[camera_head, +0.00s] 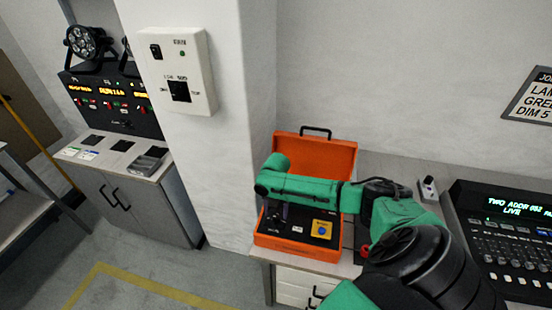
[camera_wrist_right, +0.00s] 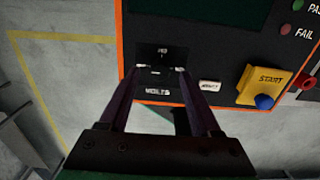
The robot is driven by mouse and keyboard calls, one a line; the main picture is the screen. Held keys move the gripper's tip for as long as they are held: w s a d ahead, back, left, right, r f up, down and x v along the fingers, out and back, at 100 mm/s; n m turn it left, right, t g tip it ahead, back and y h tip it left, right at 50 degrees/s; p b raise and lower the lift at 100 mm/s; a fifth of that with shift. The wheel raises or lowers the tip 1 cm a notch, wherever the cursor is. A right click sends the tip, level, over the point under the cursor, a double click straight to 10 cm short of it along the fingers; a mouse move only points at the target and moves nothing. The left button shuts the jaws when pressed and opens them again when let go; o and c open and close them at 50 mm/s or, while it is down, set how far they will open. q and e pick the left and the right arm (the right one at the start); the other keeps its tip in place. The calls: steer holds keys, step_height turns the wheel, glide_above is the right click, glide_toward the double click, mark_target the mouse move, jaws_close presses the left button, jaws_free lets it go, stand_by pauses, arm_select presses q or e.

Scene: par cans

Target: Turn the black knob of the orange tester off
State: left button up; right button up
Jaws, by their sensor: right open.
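The orange tester (camera_head: 297,248) is an open case with its lid up, on a counter in the head view. Its black panel (camera_wrist_right: 222,57) fills much of the wrist view, with a VOLTS label, a yellow START block and PASS/FAIL lamps. My right gripper (camera_wrist_right: 157,72) is open, its two fingertips apart over a dark square area at the panel's left. The black knob cannot be clearly made out against that dark area. In the head view the right arm reaches across the case, and its hand points down at the panel. My left gripper is not in view.
A lighting console (camera_head: 510,235) stands at the right of the counter. A white wall box (camera_head: 178,70) with switches hangs on the pillar. A cabinet (camera_head: 130,195) with panels and a par can (camera_head: 88,42) stands at the left. The floor before the pillar is clear.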

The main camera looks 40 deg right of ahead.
mark_target(276, 217)
step_height(276, 217, up, 13)
steer(key=b, duration=0.2)
stand_by(0.3)
